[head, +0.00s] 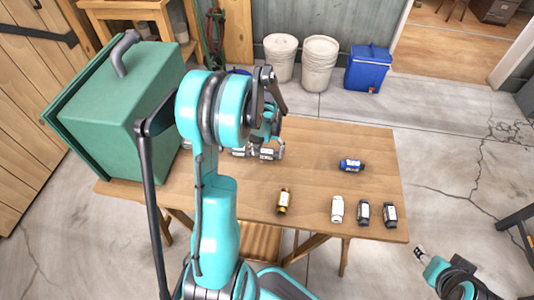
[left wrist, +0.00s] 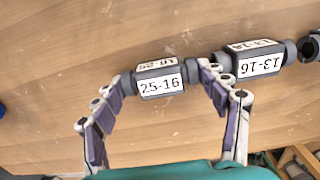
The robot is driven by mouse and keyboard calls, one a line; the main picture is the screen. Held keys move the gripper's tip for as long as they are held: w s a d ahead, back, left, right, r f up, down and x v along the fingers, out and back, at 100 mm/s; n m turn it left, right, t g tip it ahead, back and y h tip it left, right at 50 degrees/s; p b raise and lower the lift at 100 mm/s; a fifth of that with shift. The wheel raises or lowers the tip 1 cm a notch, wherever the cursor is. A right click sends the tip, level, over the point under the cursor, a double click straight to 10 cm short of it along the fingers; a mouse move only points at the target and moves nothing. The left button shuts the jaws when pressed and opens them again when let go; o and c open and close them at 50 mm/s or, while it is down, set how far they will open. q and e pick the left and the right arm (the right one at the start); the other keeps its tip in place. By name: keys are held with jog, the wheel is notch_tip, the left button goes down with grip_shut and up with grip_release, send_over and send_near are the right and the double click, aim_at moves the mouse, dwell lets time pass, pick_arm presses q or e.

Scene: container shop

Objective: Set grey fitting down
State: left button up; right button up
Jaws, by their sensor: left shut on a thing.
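My left gripper (left wrist: 160,86) is shut on a grey fitting (left wrist: 161,85) with a white label reading 25-16. One finger lies at each end of it. A second grey fitting (left wrist: 254,62), labelled 13-16, lies in line with it, very close to the right-hand finger. In the head view my left gripper (head: 266,132) is over the back middle of the wooden table (head: 320,150), partly hidden by my arm. Grey fittings (head: 268,154) show just below it. My right gripper (head: 421,251) is low at the right, off the table; its finger opening is unclear.
A blue fitting (head: 351,166) lies to the right. A gold fitting (head: 284,201), a white one (head: 337,209) and two dark ones (head: 363,212) (head: 390,215) stand or lie near the front edge. A large green box (head: 125,105) is at the left. The table's middle is clear.

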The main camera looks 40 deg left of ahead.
pick_arm(q)
jog(key=shift+r, duration=0.15)
jog(key=o, duration=0.7)
jog(key=shift+f, duration=0.25)
jog(key=o, duration=0.5)
jog(key=shift+c, duration=0.2)
jog(key=shift+r, duration=0.1)
